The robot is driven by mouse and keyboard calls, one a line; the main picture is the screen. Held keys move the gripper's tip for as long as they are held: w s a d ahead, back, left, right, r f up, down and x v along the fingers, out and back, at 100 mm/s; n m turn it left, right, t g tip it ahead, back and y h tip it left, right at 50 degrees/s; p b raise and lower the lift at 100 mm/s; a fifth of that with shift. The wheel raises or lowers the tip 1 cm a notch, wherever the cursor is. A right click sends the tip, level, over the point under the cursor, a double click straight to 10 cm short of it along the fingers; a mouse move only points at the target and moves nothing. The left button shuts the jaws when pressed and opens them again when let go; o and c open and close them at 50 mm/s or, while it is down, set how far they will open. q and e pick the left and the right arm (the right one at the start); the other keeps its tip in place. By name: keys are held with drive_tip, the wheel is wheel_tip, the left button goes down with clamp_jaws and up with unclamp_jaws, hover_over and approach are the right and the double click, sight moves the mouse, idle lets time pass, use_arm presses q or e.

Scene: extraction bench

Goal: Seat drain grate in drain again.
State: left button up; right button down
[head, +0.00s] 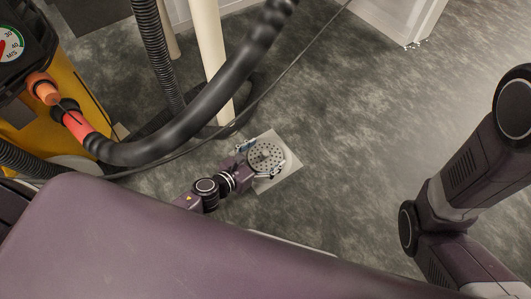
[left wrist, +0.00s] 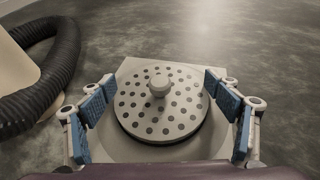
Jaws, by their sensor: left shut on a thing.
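The drain grate (head: 268,150) is a round, pale, perforated disc with a centre knob. It also shows in the left wrist view (left wrist: 160,122), knob up and looking about level. My left gripper (head: 257,160) is shut on the grate, with blue-padded fingers at its left and right sides in the wrist view (left wrist: 160,86). The drain's square pale plate (head: 289,167) lies on the floor under the grate and shows around it in the wrist view (left wrist: 118,148). A dark line runs under the grate's near edge. The grate hides the drain opening. My right gripper is out of view.
A thick black hose (head: 205,115) arches from the yellow machine (head: 25,135), left of the drain. A cream post (head: 212,60) stands behind it, and a thin cable (head: 285,75) crosses the floor. The grey floor (head: 370,130) to the right is clear.

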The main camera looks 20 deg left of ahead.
use_arm(q)
drive_tip(key=shift+f+b, duration=0.35)
drive_tip(key=o, duration=1.4)
drive_tip(key=v, duration=1.2)
